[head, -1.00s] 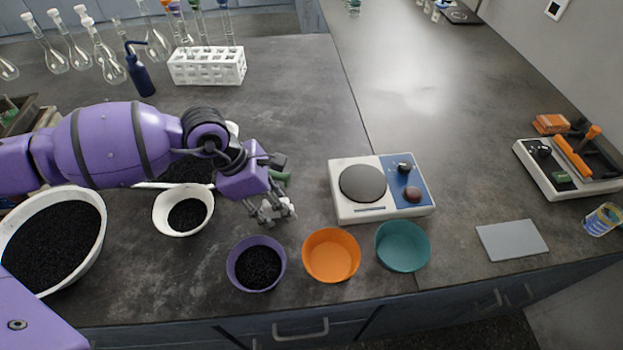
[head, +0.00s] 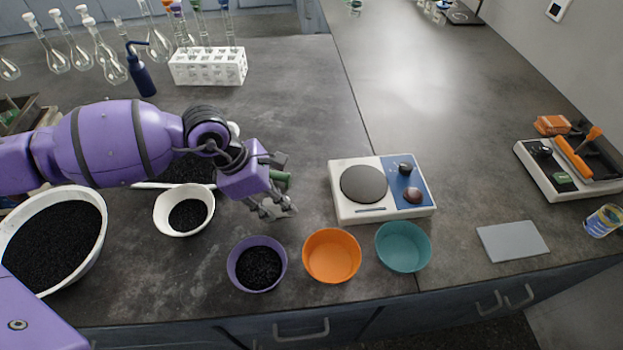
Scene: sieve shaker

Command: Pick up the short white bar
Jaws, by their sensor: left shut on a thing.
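My left gripper (head: 277,211) is low over the dark counter, behind the purple bowl (head: 257,264) and left of the hot plate. Its fingers are drawn together around something small. The short white bar is not clearly visible; it appears hidden between the fingertips, where the grip is. My right gripper is not in view.
An orange bowl (head: 331,255) and a teal bowl (head: 403,247) stand near the front edge. The white hot plate (head: 348,211) is just right of the gripper. White bowls of black grains (head: 160,216) (head: 98,248) stand left. The counter right of the hot plate is mostly clear.

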